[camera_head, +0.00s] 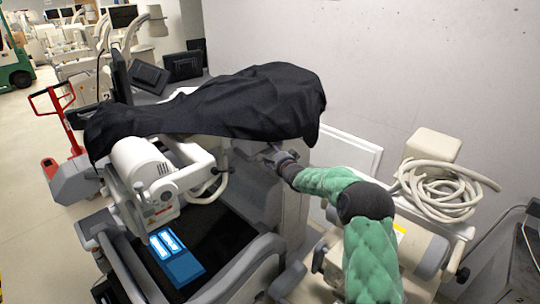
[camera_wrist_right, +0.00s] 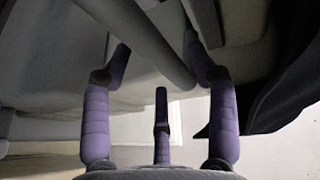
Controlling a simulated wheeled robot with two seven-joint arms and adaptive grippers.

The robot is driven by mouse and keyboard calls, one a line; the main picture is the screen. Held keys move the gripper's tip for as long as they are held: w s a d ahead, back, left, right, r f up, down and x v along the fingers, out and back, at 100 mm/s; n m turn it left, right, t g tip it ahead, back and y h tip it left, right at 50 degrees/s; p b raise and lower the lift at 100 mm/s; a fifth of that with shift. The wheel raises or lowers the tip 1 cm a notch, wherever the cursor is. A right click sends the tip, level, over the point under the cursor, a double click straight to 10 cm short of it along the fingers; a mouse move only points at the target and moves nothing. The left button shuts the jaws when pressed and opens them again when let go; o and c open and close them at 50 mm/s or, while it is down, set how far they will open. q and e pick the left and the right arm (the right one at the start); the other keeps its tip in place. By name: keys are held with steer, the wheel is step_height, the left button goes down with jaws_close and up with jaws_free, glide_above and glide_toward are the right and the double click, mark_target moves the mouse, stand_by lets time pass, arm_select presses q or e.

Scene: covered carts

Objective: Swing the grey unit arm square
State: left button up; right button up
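A grey-white unit stands in the middle of the head view, with a black cover (camera_head: 225,105) draped over its top. Its rounded white head (camera_head: 143,163) hangs at the left, above a dark bed with a blue panel (camera_head: 175,257). My right gripper (camera_head: 272,156) is just under the cover's right part, beside the unit's grey column (camera_head: 294,205). In the right wrist view my right gripper (camera_wrist_right: 158,62) has its purple fingers spread apart. A grey bar (camera_wrist_right: 150,40) runs slantwise between them; I cannot tell whether they touch it. My left gripper is not in view.
A cart with a coiled pale hose (camera_head: 440,190) stands at the right, close to my right arm. A plain wall is behind. A red pallet jack (camera_head: 60,120) and other equipment stand at the left. Open floor (camera_head: 22,200) shows at far left.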

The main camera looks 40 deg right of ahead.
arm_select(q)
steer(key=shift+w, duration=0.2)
arm_select(e)
steer(key=v, duration=1.1)
steer(key=shift+s, duration=0.4)
